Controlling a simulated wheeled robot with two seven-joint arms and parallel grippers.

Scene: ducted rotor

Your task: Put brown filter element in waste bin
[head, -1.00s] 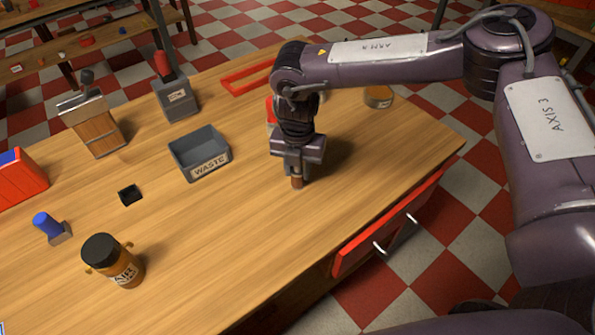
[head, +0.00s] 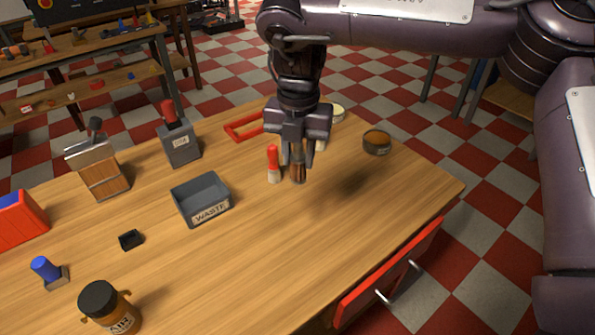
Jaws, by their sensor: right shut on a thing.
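The brown filter element (head: 299,172) is a small brown cylinder, held upright below my right gripper (head: 298,155). My right gripper is shut on it, in the middle of the head view. The element appears lifted above the table, with a shadow to its lower right. The waste bin (head: 203,200) is a grey open box with a WASTE label on its front. It stands to the left of my right gripper, and its visible inside looks empty. My left gripper is not in view.
A red-capped white bottle (head: 273,166) stands just left of the held element. A jar with a black lid (head: 108,308) stands at the front left. A small black tray (head: 131,240) and a round amber tin (head: 376,142) are also on the table. The front right of the tabletop is clear.

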